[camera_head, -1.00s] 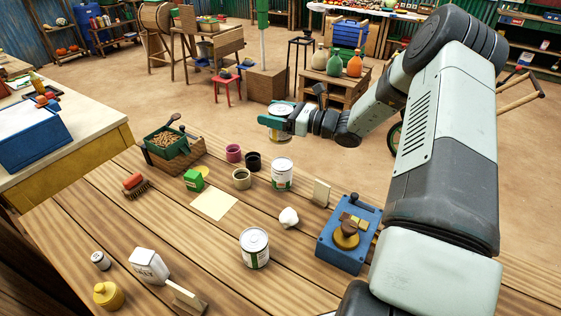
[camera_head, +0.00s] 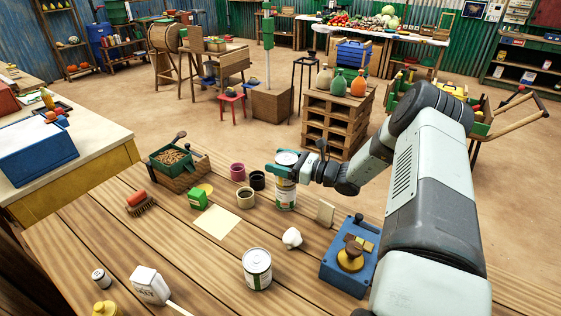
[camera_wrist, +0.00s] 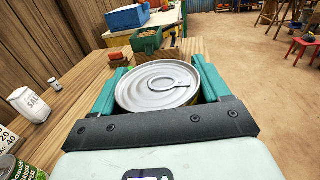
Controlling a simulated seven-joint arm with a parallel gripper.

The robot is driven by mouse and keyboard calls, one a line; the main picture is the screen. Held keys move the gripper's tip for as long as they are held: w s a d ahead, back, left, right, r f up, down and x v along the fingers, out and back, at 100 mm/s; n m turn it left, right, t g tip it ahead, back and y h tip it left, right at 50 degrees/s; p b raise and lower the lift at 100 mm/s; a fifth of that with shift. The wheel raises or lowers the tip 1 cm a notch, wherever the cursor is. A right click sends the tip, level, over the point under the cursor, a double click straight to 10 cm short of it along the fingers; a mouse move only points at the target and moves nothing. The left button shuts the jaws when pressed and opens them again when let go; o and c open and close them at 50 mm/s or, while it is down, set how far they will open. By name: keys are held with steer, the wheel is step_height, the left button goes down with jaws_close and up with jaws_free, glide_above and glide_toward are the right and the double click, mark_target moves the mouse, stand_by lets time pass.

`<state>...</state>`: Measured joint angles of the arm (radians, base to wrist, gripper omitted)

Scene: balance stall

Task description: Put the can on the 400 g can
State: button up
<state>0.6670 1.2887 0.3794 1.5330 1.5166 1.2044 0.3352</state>
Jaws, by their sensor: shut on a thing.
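My gripper (camera_head: 285,162) is shut on a can (camera_wrist: 160,84) with a silver ring-pull lid. The lid also shows between the teal fingers in the head view (camera_head: 287,158); the fingers hide most of the can's side. A white and green can (camera_head: 285,198) stands upright on the table directly below the held can. The two look very close, but I cannot tell whether they touch. Another white and green can (camera_head: 257,270) stands nearer the front, and part of it shows in the wrist view (camera_wrist: 18,168). I cannot read the weights on the labels.
Small pots (camera_head: 245,197) stand just left of the lower can. A white lump (camera_head: 292,238), a small upright board (camera_head: 325,212) and a blue device (camera_head: 348,260) are in front and right. A pale sheet (camera_head: 217,222) lies on the table's clear middle.

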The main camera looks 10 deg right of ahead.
steer(key=o, duration=1.4)
steer(key=shift+f, duration=0.1)
steer(key=shift+d, duration=0.1)
steer(key=v, duration=1.1)
steer(key=shift+s+d, duration=0.25)
steer(key=shift+d, duration=0.05)
